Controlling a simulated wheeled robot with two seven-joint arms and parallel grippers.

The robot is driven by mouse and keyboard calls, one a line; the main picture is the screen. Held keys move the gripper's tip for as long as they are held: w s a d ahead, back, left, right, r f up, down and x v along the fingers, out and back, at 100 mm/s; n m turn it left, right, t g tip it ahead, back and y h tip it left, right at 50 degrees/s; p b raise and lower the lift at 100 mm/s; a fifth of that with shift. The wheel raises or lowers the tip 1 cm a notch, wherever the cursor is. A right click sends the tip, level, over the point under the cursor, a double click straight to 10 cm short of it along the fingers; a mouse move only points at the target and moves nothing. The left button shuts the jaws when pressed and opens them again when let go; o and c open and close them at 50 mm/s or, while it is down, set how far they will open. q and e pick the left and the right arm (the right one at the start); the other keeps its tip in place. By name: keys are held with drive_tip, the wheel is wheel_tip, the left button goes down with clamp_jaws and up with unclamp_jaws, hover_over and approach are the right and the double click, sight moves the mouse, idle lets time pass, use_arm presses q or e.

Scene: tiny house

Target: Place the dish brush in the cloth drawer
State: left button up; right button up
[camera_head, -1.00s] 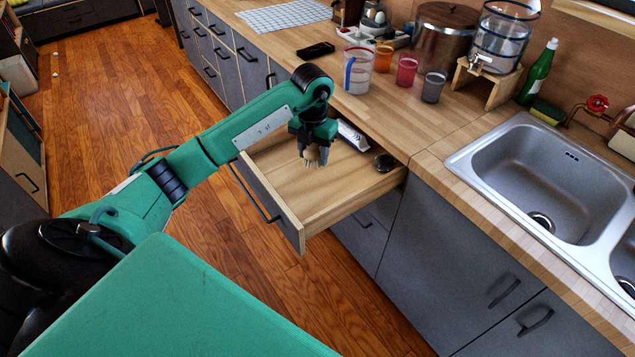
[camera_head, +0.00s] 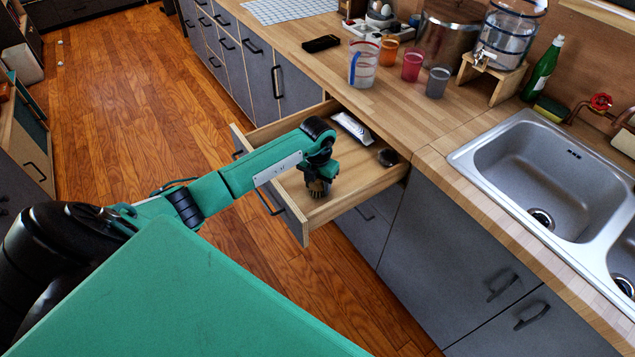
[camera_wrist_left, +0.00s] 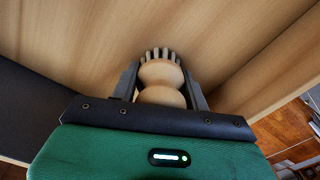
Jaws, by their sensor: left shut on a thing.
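The cloth drawer (camera_head: 350,190) is pulled out below the wooden counter, left of the sink. My left gripper (camera_head: 318,186) is inside the drawer's outline, low over its floor near the front corner. In the left wrist view my left gripper (camera_wrist_left: 160,88) is shut on the dish brush (camera_wrist_left: 160,74), which has a round pale wooden body and short bristles. The bristles point toward the drawer floor; whether they touch it I cannot tell. In the head view the brush is mostly hidden by the gripper. My right gripper is not in view.
In the drawer lie a white packet (camera_head: 352,128) at the back and a small dark round thing (camera_head: 388,157) at the right. Cups, a dispenser (camera_head: 503,45) and a green bottle (camera_head: 542,68) stand on the counter. The drawer's middle floor is clear.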

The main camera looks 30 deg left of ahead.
use_arm(q)
drive_tip(key=shift+f, duration=0.2)
drive_tip(key=o, duration=1)
drive_tip(key=shift+r, duration=0.1)
